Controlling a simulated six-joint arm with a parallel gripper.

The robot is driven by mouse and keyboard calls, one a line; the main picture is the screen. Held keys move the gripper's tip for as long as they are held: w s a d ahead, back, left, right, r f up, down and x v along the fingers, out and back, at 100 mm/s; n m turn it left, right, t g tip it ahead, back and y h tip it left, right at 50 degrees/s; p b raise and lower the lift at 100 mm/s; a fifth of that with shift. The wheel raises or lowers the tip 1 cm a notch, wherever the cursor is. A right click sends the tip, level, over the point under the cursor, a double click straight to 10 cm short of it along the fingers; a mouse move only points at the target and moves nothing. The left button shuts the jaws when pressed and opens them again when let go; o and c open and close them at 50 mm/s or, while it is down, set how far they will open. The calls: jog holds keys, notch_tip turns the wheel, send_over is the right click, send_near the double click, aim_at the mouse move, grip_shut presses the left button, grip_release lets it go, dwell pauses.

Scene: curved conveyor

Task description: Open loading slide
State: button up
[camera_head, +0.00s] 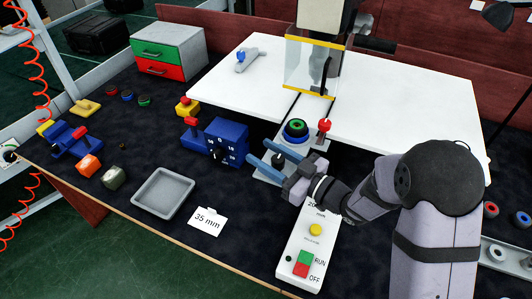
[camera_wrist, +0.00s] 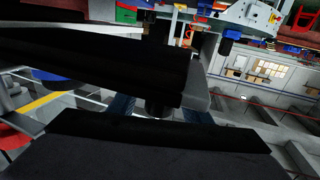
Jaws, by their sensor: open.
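The loading slide (camera_head: 262,176) is a light plate on rails running out from under the machine, at the centre of the head view. The wrist view is mostly filled by dark shapes and does not make the contact clear.
The machine's clear guard with yellow edges (camera_head: 313,66) stands behind the slide. A red-knobbed lever (camera_head: 324,128) is right of it, and a blue dial block (camera_head: 226,142) left. The RUN/OFF control panel (camera_head: 306,245) is in front. A grey tray (camera_head: 163,193) sits at front left.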

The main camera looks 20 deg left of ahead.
aim_at(260, 175)
jog(key=shift+c, duration=0.5)
grip_shut()
jog(key=shift+s, duration=2.2)
jog(key=shift+o, duration=0.5)
grip_release()
jog(key=shift+w, duration=0.1)
jog(key=shift+d, duration=0.1)
